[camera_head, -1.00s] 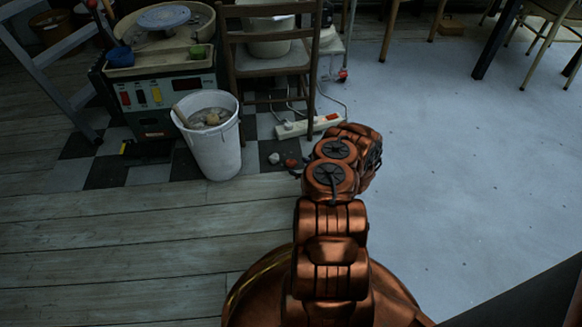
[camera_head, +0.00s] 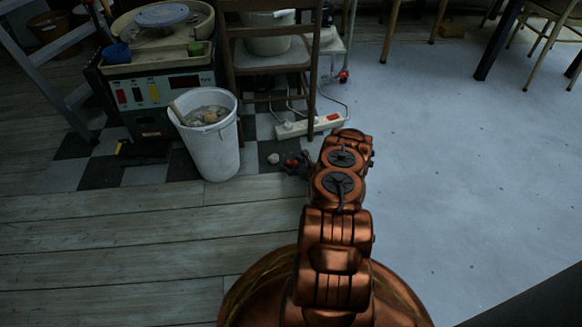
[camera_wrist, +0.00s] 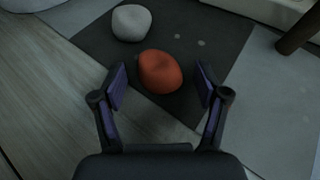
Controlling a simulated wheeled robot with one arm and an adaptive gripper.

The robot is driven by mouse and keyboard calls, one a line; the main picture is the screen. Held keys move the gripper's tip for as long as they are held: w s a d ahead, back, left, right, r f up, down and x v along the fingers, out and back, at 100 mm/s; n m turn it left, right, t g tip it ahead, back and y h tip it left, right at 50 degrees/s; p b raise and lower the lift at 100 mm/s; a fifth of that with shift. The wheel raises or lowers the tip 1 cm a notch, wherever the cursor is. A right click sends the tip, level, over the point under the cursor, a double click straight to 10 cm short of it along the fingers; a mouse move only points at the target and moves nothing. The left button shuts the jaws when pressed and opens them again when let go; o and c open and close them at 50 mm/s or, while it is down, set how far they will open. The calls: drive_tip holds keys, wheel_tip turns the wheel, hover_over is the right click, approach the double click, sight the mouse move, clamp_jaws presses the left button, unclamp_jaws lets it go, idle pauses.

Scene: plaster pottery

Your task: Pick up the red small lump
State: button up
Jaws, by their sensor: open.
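The red small lump (camera_wrist: 160,72) lies on a dark floor tile in the wrist view, between and slightly beyond my gripper's fingertips. It is a rounded orange-red piece. My gripper (camera_wrist: 161,86) is open, with one finger on each side of the lump and visible space between the fingers and it. In the head view the lump shows as a small red spot (camera_head: 291,162), partly hidden by my gripper (camera_head: 297,167). I cannot tell the exact height of the fingers above the floor.
A grey-white lump (camera_wrist: 132,22) lies up and left of the red one. A white bucket (camera_head: 214,150) stands to the left, and a wooden chair (camera_head: 233,75) stands behind. A power strip (camera_head: 308,126) lies on the floor behind. The pale floor at right is open.

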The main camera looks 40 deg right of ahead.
drive_tip(key=shift+w+f, duration=0.1)
drive_tip(key=shift+w, duration=0.15)
drive_tip(key=c, duration=1.3)
